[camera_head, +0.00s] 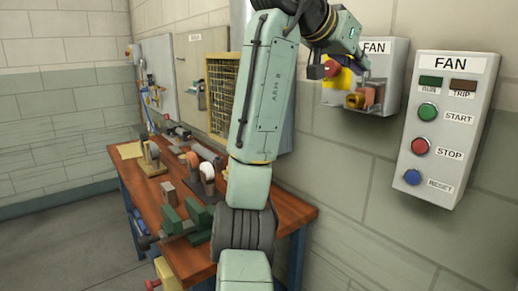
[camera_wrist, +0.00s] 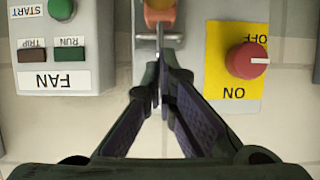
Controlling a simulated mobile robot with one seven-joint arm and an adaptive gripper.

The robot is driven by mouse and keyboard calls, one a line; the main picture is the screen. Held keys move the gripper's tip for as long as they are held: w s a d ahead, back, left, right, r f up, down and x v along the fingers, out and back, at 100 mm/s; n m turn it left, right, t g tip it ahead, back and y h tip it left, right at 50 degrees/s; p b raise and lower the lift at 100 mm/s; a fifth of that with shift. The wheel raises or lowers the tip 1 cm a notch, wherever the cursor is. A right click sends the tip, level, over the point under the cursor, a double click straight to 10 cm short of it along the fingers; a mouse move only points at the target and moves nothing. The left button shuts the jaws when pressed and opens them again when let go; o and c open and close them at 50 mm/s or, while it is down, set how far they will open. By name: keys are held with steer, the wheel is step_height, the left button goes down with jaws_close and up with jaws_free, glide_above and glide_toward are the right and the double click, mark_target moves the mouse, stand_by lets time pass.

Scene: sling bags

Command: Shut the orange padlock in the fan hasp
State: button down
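The orange padlock (camera_wrist: 159,14) is at the top edge of the wrist view, partly cut off. Grey metal of the fan hasp (camera_wrist: 160,38) crosses just below it. In the head view an orange block (camera_head: 372,95) shows at the bottom of the FAN switch box (camera_head: 388,62), beside a gold rounded part (camera_head: 355,100). My gripper (camera_wrist: 162,72) points at the padlock, its fingertips close together around a thin grey metal piece below the orange body. I cannot tell whether they press on it. The shackle's state is unclear.
The red rotary knob (camera_wrist: 246,60) sits on a yellow ON/OFF plate (camera_wrist: 220,92) close beside my fingers. The FAN button box (camera_head: 446,128) is mounted nearby on the wall. A workbench (camera_head: 292,212) with tools and a vise stands below my arm.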

steer(key=shift+f+b, duration=0.9)
steer(key=shift+f, duration=0.5)
step_height(320, 180, up, 3)
steer(key=p, duration=0.2)
steer(key=shift+p, duration=0.3)
step_height(320, 180, up, 4)
steer(key=shift+r, duration=0.1)
